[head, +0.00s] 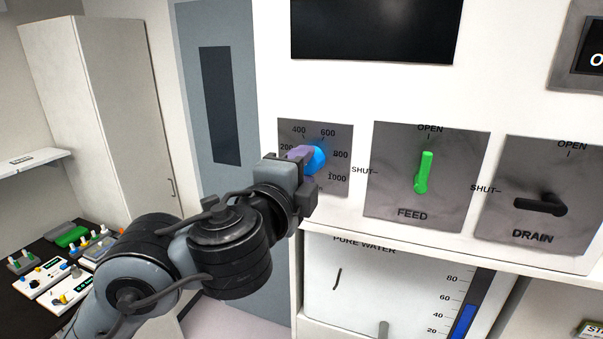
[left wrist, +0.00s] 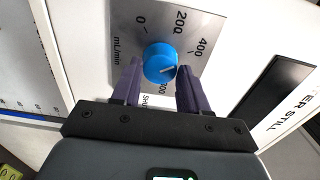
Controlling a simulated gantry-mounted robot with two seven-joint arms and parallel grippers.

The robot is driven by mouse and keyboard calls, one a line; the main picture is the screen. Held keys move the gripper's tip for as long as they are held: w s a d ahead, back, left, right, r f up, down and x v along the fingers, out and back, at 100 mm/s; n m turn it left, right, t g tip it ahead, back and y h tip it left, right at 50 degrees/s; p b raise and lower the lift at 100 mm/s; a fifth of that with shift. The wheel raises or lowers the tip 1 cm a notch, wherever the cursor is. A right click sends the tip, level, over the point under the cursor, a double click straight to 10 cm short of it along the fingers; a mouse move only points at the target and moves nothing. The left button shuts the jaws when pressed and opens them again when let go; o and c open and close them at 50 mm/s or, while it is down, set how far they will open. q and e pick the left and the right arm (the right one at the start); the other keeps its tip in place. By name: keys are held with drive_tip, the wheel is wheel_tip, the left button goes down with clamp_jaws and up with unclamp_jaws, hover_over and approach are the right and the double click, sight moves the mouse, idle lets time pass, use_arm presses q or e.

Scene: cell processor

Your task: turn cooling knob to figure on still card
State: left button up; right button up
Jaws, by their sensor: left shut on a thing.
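The blue cooling knob (head: 319,158) sits on a grey metal dial plate (head: 341,185) marked in mL/min, with figures up to 1000. My left gripper (head: 303,156) is shut on the knob. In the left wrist view its purple fingers (left wrist: 160,78) lie on either side of the knob (left wrist: 158,60). My right gripper is not in view.
Right of the dial are a green FEED handle (head: 424,172), upright at OPEN, and a black DRAIN handle (head: 540,205), turned sideways at SHUT. A PURE WATER gauge (head: 420,285) is below. A dark bench with devices (head: 55,275) stands at the lower left.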

use_arm(q)
drive_tip(key=m+b, duration=0.2)
drive_tip(key=m, duration=0.3)
drive_tip(key=shift+f+m, duration=0.1)
drive_tip(key=shift+m, duration=0.3)
drive_tip(key=m+b, duration=0.3)
drive_tip(key=m, duration=0.2)
drive_tip(key=m+b, duration=0.3)
drive_tip(key=m, duration=0.2)
drive_tip(key=shift+m, duration=0.4)
drive_tip(key=m+b, duration=0.1)
drive_tip(key=m, duration=0.3)
drive_tip(key=shift+m+b, duration=0.35)
drive_tip(key=shift+m, duration=0.05)
drive_tip(key=o, duration=1.1)
drive_tip(key=shift+m, duration=0.3)
drive_tip(key=shift+c, duration=0.2)
drive_tip(key=shift+s, duration=0.1)
